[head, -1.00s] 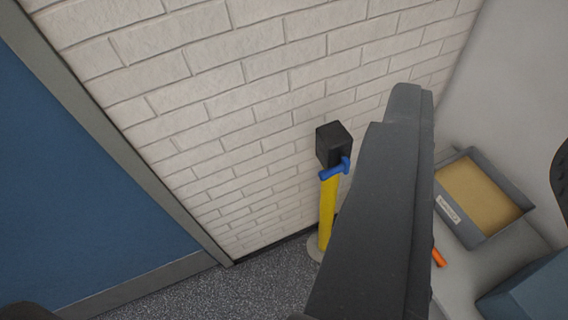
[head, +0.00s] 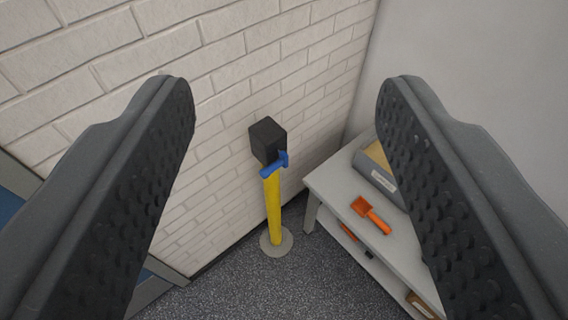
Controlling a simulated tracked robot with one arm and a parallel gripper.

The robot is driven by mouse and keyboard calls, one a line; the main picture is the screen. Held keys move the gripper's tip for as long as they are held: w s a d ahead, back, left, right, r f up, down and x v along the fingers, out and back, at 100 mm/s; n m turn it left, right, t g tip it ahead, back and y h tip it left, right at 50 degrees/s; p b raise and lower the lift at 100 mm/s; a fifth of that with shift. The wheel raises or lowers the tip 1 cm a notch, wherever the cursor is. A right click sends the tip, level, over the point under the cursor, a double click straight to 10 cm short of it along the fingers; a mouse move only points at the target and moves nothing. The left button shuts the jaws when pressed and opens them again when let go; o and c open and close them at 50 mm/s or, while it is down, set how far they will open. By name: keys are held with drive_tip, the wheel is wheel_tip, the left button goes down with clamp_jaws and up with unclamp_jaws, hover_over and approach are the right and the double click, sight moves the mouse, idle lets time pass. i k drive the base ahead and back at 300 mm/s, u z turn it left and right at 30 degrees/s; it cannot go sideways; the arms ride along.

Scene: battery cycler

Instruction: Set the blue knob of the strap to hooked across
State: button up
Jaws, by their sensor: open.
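The blue knob (head: 275,165) is on the front of a black box (head: 267,139) at the top of a yellow post (head: 273,208). The post stands upright on a round pale base by the brick wall. No strap can be made out stretched away from the box. My gripper (head: 285,90) is open and empty, with one finger at the left and one at the right of the picture. The knob shows between the fingers, well beyond them, and nothing touches it.
A grey bench (head: 335,180) with a lower shelf stands to the right of the post. On it are an orange scoop-like tool (head: 371,214) and a grey tray (head: 379,184), partly hidden by my right finger. Speckled floor (head: 270,285) lies clear in front of the post.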

sight(283, 161)
drive_tip(key=u, duration=1.85)
drive_tip(key=k, duration=0.75)
drive_tip(key=z, duration=0.6)
drive_tip(key=i, duration=1)
drive_tip(key=z, duration=0.05)
